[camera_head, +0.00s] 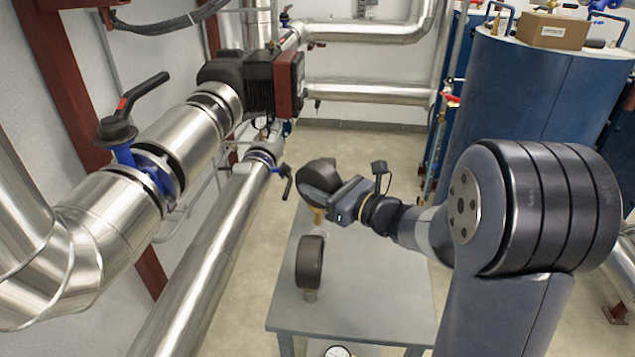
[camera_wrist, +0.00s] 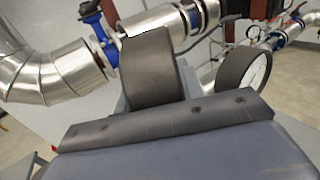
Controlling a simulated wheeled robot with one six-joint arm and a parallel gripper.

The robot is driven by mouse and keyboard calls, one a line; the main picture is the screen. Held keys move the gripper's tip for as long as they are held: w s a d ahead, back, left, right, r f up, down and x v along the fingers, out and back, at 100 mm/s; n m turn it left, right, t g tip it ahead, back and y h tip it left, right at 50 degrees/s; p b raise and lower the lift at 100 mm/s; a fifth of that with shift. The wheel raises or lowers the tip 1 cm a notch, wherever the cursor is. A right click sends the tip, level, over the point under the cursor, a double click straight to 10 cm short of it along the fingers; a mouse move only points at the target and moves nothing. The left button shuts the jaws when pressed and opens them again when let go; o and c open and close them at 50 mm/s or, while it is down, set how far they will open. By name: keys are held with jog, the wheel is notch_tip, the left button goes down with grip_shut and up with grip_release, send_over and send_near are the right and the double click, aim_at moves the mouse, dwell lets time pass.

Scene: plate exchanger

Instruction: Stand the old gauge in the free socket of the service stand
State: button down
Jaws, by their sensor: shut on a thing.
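My gripper (camera_head: 340,204) is shut on a dark, round-cased gauge (camera_head: 318,175), taken to be the old gauge, above the far end of the service stand. In the wrist view the held gauge (camera_wrist: 150,75) is seen rim-on, just beyond my gripper's front edge. The grey service stand (camera_head: 370,290) has a flat top. Another dark gauge (camera_head: 310,262) stands upright on it, nearer the head camera.
Large silver pipes (camera_head: 205,250) with a black-handled valve (camera_head: 125,120) run along the left. A white-dialled gauge (camera_head: 337,351) shows low at the stand's front. A blue tank (camera_head: 530,90) stands at the back right. The right part of the stand top is bare.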

aim_at(320, 212)
jog(key=shift+f, duration=2.25)
jog(key=shift+s+f+b, duration=0.2)
jog(key=shift+f+b, duration=0.65)
jog(key=shift+b, duration=0.35)
jog(key=shift+w+f+b, duration=0.15)
jog(key=shift+f+b, duration=0.25)
jog(key=shift+b, duration=0.2)
jog(key=c, duration=0.8)
grip_release()
jog(key=shift+f, duration=0.1)
jog(key=shift+d, duration=0.1)
jog(key=b+v, duration=0.1)
jog(key=v, duration=0.9)
jog(key=shift+s+d+b, duration=0.2)
jog(key=shift+s+b, duration=0.05)
jog(key=shift+b, duration=0.05)
jog(key=shift+w+a, duration=0.1)
